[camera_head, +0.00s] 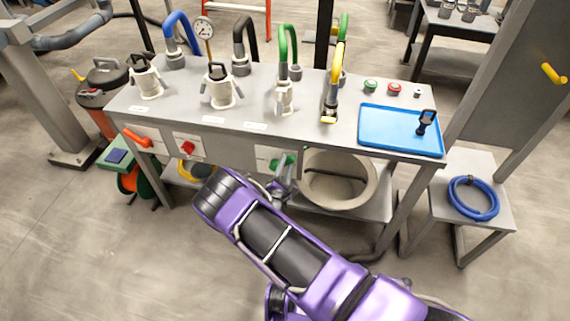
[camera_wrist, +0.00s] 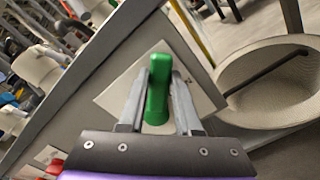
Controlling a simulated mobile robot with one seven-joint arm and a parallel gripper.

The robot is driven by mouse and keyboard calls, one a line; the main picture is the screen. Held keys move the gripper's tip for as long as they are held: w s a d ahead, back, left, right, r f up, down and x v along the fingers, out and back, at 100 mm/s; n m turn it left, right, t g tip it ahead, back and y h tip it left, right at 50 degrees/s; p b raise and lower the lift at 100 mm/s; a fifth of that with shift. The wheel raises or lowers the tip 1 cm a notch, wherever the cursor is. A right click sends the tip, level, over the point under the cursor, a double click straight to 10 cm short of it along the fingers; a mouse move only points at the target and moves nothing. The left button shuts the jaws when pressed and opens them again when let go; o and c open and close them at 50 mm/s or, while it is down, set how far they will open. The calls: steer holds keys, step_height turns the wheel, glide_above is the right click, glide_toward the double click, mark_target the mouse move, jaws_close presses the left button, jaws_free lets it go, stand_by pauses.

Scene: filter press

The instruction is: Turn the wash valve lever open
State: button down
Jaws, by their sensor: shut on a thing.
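A green lever (camera_head: 284,161) sits on a pale plate (camera_head: 265,158) on the front panel of the grey bench. In the wrist view the green lever (camera_wrist: 158,88) stands between my two fingers, pointing up toward the top of the picture. My gripper (camera_wrist: 157,78) is shut on it, one finger along each side. In the head view my gripper (camera_head: 281,178) reaches up to the lever from below, and my arm hides part of the area under the panel. The writing on the labels is too small to read.
Left on the panel are a red knob (camera_head: 187,148) and an orange lever (camera_head: 137,137). Hoses and valves stand on the bench top, with a blue tray (camera_head: 376,128) at its right. A large round tub (camera_head: 372,193) sits below, right of my gripper.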

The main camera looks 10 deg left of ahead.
steer(key=shift+f, duration=0.1)
stand_by(0.3)
steer(key=c, duration=0.6)
jaws_free()
steer(key=s+p, duration=0.1)
steer(key=s, duration=1.6)
steer(key=shift+s+a+p, duration=0.25)
steer(key=shift+a+p, duration=0.05)
